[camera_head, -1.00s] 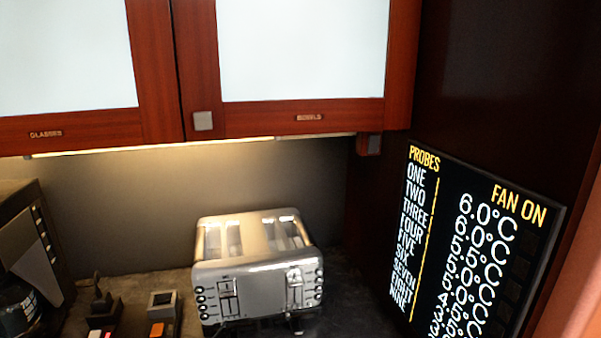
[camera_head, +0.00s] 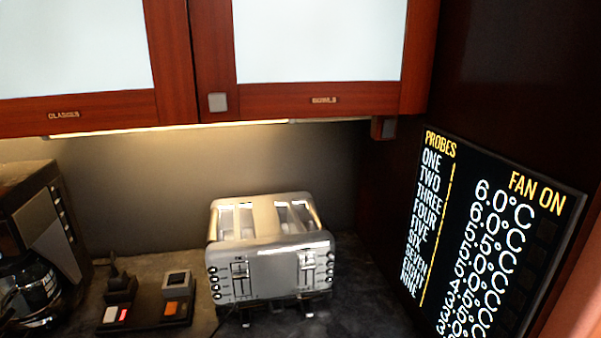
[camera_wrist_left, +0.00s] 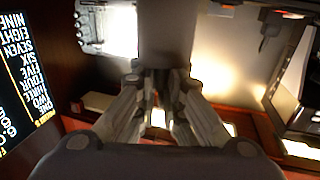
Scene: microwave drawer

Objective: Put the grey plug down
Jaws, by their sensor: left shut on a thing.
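My left gripper (camera_wrist_left: 160,72) shows in the left wrist view with its fingers closed together. A plain grey block, which looks like the grey plug (camera_wrist_left: 168,32), sits between and beyond the fingertips; its far end is cut off by the picture's top edge. In the head view neither gripper nor the held plug shows. My right gripper is in no view.
A socket strip (camera_head: 146,317) lies on the counter with a black plug (camera_head: 116,278) upright in its left part and a square socket at right. A steel toaster (camera_head: 270,265) stands right of it, a coffee maker (camera_head: 32,250) left. Cabinets (camera_head: 320,105) hang above.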

